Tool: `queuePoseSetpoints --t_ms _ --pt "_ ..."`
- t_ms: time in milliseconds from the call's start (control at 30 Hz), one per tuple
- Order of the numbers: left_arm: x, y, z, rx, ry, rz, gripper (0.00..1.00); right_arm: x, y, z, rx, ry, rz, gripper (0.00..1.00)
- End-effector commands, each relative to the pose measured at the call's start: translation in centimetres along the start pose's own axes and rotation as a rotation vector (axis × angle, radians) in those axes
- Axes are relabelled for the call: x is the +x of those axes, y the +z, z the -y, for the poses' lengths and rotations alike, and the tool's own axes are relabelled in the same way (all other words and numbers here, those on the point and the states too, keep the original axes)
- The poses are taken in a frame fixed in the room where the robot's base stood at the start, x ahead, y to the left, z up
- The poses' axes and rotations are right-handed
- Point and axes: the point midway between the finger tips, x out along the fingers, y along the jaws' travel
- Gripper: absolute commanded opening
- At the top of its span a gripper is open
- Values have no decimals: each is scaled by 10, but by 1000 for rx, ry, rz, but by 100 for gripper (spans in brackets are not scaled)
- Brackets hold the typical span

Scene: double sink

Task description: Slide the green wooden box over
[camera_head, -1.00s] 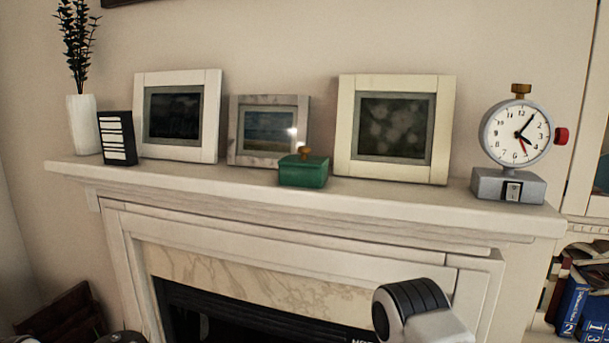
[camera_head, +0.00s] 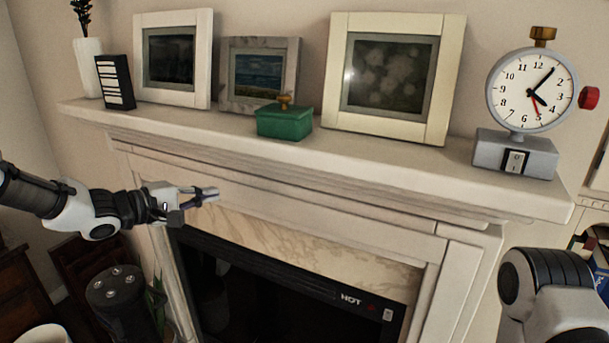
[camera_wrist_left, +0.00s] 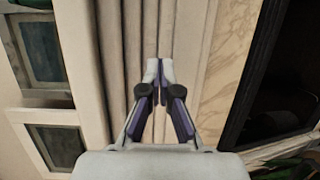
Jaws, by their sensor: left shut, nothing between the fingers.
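The green wooden box (camera_head: 285,122), with a small brown knob on its lid, sits on the white mantel shelf (camera_head: 400,165) close to its front edge. It stands in front of the gap between two picture frames. My left gripper (camera_head: 212,194) is shut and empty, below the shelf and to the left of the box, in front of the fireplace surround. In the left wrist view its fingertips (camera_wrist_left: 158,68) are together over the white mouldings, and the box is not visible there. My right arm shows at the lower right, but its gripper is out of view.
Behind the box stand a marbled frame (camera_head: 260,72) and a large cream frame (camera_head: 393,80). A white frame (camera_head: 174,60), a black striped block (camera_head: 115,82) and a white vase (camera_head: 88,68) stand left. A clock (camera_head: 522,90) stands right. Bare shelf separates box and clock.

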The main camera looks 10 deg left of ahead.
Motion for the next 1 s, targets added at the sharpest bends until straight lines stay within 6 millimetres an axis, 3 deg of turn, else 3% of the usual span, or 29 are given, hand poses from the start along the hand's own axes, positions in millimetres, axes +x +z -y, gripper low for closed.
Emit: queuePoseSetpoints --t_ms 33,100,200,367,800,1000 --pt "-20 -6 -49 29 88 -20 0 -3 0 0 0 0 0 100" --pt "-41 -6 -93 53 170 -32 0 -4 0 0 -1 0 0 100" --pt "-54 -1 -122 77 219 -35 0 -5 0 0 -1 0 0 100" --pt "-42 0 -128 82 218 -35 0 -7 0 0 -1 0 0 100" --pt "47 -1 -148 84 217 -33 0 -30 0 0 -1 0 0 100" --pt "52 31 -146 81 218 -33 0 -34 0 0 -1 0 0 100"
